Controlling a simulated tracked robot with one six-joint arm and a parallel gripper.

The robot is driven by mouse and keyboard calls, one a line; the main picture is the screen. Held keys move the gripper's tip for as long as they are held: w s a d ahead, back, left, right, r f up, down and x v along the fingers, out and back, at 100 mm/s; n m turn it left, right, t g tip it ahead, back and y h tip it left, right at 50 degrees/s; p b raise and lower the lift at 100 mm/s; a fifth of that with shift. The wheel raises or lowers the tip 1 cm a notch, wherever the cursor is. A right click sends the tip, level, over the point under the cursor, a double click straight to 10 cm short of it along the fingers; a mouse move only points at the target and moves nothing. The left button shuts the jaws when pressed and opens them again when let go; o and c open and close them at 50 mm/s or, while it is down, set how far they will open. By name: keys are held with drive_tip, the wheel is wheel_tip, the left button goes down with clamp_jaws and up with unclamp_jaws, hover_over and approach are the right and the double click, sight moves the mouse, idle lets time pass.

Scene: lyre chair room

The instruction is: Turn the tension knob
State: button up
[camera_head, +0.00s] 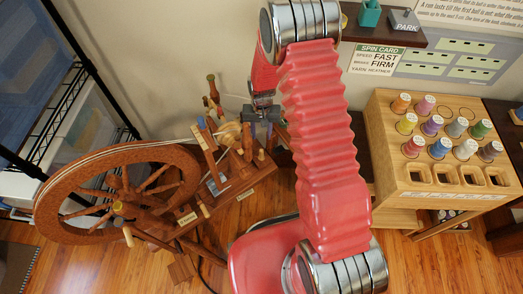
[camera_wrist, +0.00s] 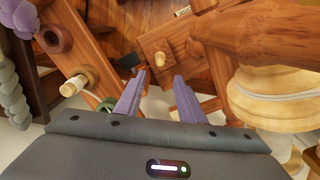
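The wooden spinning wheel (camera_head: 120,152) stands on the floor at the left of the head view. Several small turned knobs and pegs stick out of it, and I cannot tell for sure which is the tension knob. One pale round knob (camera_wrist: 160,58) sits on a wooden block just beyond my fingertips in the wrist view. Another pale peg (camera_wrist: 74,85) is left of my fingers. My gripper (camera_wrist: 160,82) has its two purple fingers apart, with nothing between them. In the head view my gripper (camera_head: 264,117) is above the wheel's upright parts, partly hidden by my arm.
A pale wooden bobbin (camera_wrist: 275,105) and a thick wooden part (camera_wrist: 275,38) are close at the right of my fingers. A wire rack (camera_head: 72,90) stands at the left. A wooden stand (camera_head: 445,188) with coloured spools is at the right. Floor is clear in front.

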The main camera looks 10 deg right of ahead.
sight(262, 150)
wheel_tip(262, 150, down, 13)
drive_tip(key=shift+f, duration=0.1)
idle(0.7)
drive_tip(key=shift+c, duration=0.4)
clamp_jaws()
